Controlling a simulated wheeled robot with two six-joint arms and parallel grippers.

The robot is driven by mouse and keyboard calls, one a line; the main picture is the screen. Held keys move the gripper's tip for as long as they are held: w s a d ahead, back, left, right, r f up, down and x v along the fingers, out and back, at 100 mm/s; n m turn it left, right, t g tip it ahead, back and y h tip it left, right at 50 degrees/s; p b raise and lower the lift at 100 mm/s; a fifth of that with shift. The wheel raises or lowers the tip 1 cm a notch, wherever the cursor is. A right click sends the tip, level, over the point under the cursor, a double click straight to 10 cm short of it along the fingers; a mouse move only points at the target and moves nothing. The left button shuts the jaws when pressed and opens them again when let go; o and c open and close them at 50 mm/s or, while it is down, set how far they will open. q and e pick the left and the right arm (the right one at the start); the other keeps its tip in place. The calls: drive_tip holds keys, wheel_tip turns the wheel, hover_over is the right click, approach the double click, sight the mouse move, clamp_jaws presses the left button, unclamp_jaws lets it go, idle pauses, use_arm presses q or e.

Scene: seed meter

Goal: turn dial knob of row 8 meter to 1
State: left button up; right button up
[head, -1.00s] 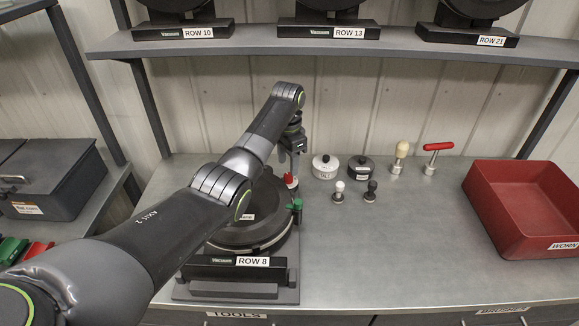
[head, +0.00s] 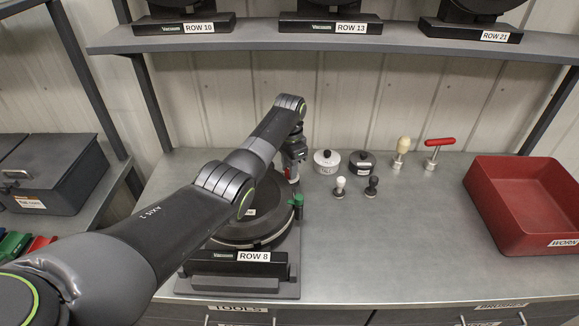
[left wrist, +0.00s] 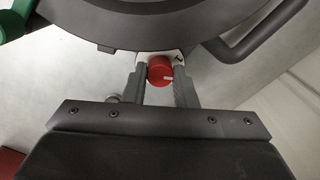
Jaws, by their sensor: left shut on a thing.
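The row 8 meter (head: 265,226) sits on the bench, a round dark housing on a black base labelled ROW 8 (head: 254,257). Its red dial knob (left wrist: 161,71) with a white pointer line shows in the left wrist view, at the rim of the housing. My left gripper (left wrist: 160,80) is shut on the knob, one finger on each side. In the head view the left gripper (head: 292,172) is at the meter's back right, and my arm hides much of the meter. The scale around the knob is mostly hidden. My right gripper is not in view.
A green handle (head: 297,201) sticks up at the meter's right side. A white pot (head: 326,162), a dark pot (head: 361,164) and several small tools stand behind on the right. A red bin (head: 525,205) is far right. The bench middle is clear.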

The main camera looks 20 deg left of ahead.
use_arm(q)
drive_tip(key=shift+r, duration=0.1)
drive_tip(key=shift+r+n+p, duration=0.1)
drive_tip(key=shift+n+p, duration=0.75)
drive_tip(key=shift+n, duration=0.55)
drive_tip(key=shift+n+p, duration=0.5)
drive_tip(key=shift+n, duration=1.1)
drive_tip(key=o, duration=1)
